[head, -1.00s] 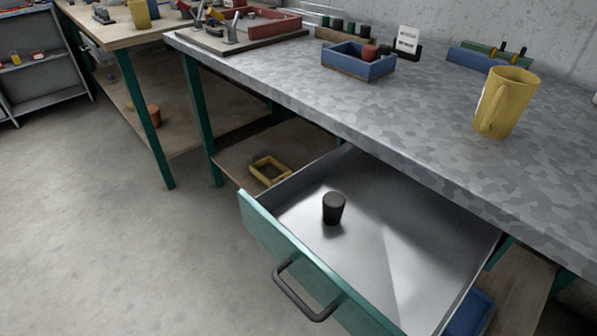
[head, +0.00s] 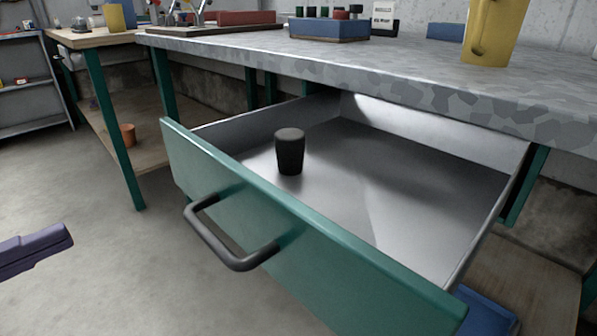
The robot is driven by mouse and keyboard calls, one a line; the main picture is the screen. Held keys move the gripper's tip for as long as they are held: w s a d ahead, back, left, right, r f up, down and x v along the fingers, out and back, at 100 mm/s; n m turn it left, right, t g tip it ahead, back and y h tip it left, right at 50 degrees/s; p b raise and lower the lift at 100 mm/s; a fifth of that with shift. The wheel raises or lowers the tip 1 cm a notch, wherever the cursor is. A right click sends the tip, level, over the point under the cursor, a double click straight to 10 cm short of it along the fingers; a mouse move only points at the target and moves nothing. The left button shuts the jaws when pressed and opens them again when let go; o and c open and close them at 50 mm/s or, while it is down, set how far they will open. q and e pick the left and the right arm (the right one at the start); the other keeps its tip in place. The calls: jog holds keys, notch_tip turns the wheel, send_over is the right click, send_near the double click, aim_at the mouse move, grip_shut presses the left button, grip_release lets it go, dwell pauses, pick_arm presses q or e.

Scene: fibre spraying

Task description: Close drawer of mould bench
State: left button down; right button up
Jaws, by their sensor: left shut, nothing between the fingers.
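The drawer (head: 215,183) of the mould bench (head: 340,62) stands pulled well out, its green front toward me. A dark bar handle (head: 232,262) is fixed across that front. A black cup-shaped object (head: 290,152) stands upright on the bare metal drawer floor. My left gripper (head: 66,236) shows at the left edge, purple and shut with nothing in it. It is apart from the drawer, to the left of the handle, over the floor. My right gripper is not in view.
A yellow mug (head: 492,30) and a blue tray (head: 328,28) stand on the bench top. A blue container (head: 486,318) lies low beneath the drawer at right. Another wooden-topped table (head: 92,40) stands at the left. The floor left of the drawer is clear.

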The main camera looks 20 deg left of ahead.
aim_at(196, 179)
pick_arm(q)
jog(key=b+x, duration=0.1)
jog(key=x, duration=1.3)
jog(key=shift+s+r, duration=0.1)
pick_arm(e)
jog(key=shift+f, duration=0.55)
